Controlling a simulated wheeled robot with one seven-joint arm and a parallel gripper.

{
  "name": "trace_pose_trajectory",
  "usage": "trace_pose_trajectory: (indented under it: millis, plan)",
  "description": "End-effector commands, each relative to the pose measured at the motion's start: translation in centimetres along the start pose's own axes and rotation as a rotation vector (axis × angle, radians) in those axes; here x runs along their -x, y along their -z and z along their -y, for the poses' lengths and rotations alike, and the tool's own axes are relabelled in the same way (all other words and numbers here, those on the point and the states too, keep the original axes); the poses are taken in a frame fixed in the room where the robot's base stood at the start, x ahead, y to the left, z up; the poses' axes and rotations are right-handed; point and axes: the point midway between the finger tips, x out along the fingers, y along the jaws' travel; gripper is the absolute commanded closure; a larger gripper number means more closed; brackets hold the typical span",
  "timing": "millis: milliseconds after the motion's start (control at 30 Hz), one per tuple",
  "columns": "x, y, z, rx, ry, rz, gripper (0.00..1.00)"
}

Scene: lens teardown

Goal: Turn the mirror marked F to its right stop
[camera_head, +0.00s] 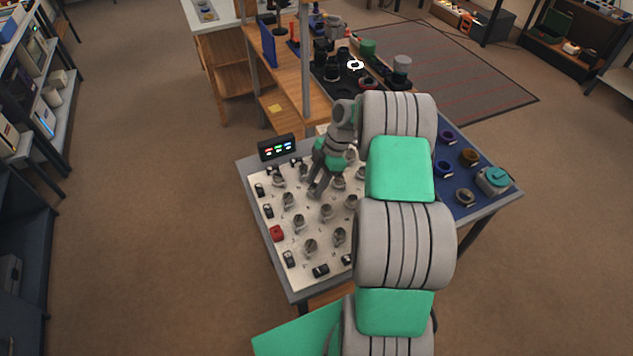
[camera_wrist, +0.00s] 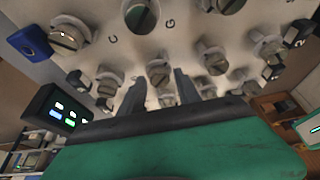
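I cannot read the letter F in either view, so I cannot tell which mount is F. In the wrist view the letters C and G show on the board. My gripper (camera_head: 317,190) points down over the upper middle of the board. In the wrist view my gripper (camera_wrist: 160,88) has its two dark fingers apart. A slotted mount (camera_wrist: 158,72) shows between the fingers; I cannot tell whether they touch it.
A black display (camera_head: 277,148) with coloured lights stands at the board's far left corner. A blue mat (camera_head: 490,209) with rings lies right. My arm hides the board's right side.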

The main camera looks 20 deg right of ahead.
Motion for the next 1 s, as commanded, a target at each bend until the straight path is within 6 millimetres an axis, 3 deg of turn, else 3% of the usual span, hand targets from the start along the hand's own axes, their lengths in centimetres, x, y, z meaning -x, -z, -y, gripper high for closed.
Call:
trace_pose_trajectory:
  millis: [467, 1000]
  plan:
    - [0.07, -0.04, 0.01, -0.001, 0.000, 0.000, 1.00]
    - [-0.03, -0.11, 0.09, -0.055, -0.023, 0.000, 1.00]
